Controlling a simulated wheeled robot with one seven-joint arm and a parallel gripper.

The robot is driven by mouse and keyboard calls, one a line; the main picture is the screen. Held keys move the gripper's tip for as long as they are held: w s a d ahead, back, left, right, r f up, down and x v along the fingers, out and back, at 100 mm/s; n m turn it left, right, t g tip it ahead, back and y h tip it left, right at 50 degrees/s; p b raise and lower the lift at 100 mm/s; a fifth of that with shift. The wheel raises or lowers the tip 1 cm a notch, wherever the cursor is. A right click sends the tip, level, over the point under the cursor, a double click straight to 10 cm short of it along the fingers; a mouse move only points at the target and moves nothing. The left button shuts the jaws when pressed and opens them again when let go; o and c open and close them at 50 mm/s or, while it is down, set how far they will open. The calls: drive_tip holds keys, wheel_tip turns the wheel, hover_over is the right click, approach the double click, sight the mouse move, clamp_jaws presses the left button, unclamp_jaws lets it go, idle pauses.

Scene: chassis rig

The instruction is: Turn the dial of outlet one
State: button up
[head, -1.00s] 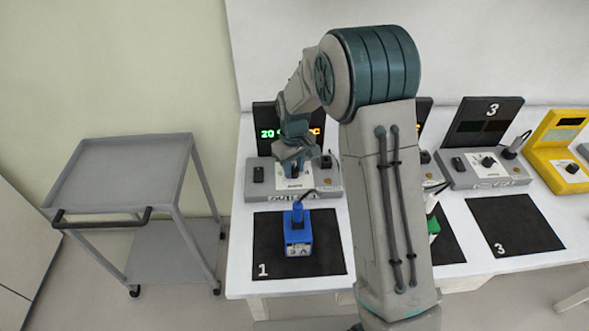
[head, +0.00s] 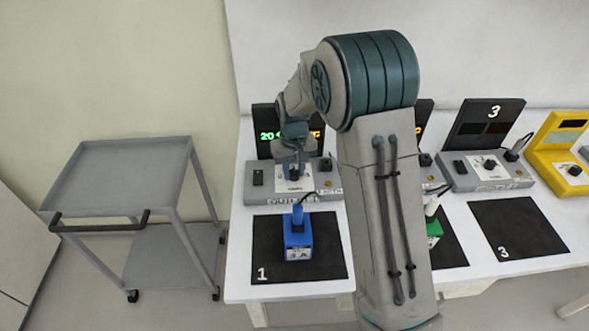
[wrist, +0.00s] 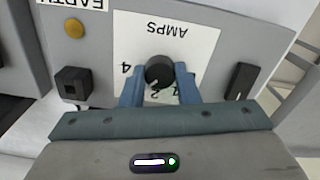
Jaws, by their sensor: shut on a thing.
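Outlet one is a grey unit (head: 256,196) behind mat 1, with a dark display panel (head: 263,146) showing green and orange characters, partly hidden by my arm. Its black dial (wrist: 158,70) sits on a white AMPS plate (wrist: 187,40) with numbers around it. My gripper (wrist: 158,82) has one blue finger on each side of the dial and is shut on it. In the head view my gripper (head: 293,172) points down at the dial. The dial's pointer is hard to read.
A blue device (head: 298,238) with a plug and cable stands on black mat 1 (head: 267,256). Unit 3 (head: 484,172) and a yellow unit (head: 560,150) stand to the right. Black mat 3 (head: 516,228) is empty. A grey cart (head: 130,165) is left of the table.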

sight(294, 172)
drive_tip(key=o, duration=1)
drive_tip(key=shift+c, duration=0.2)
drive_tip(key=shift+r, duration=0.1)
wheel_tip(294, 172, up, 14)
drive_tip(key=shift+b, duration=0.45)
